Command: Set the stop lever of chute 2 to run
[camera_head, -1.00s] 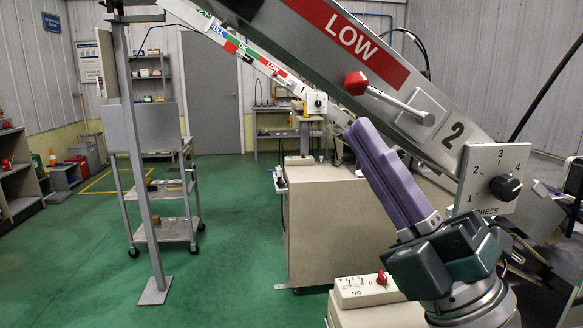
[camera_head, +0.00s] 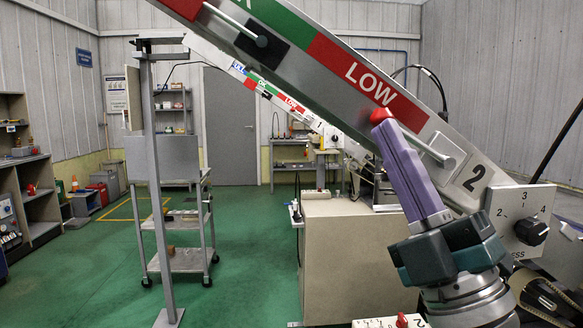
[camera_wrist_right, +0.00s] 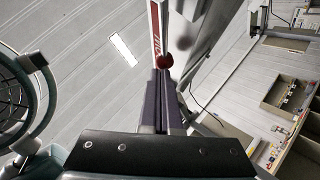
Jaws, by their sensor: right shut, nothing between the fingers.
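Chute 2 is the sloping grey beam with the black "2" plate (camera_head: 474,178) and a red LOW band. Its stop lever is a silver rod (camera_head: 428,150) with a red ball knob (camera_head: 379,115), slanting up to the left across the beam. My right gripper (camera_head: 384,128) has its purple fingers shut and empty, with the tips at the knob and partly covering it. The right wrist view shows the knob (camera_wrist_right: 165,61) just beyond the closed fingertips (camera_wrist_right: 161,74); contact cannot be told for sure. No run or stop marking is readable. My left gripper is out of view.
A dial plate with a black knob (camera_head: 531,232) is at the right, near my right wrist. A smaller chute marked 1 (camera_head: 320,124) runs behind. A beige cabinet (camera_head: 350,260) stands below, a grey trolley (camera_head: 187,262) further left. Green floor is clear at left.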

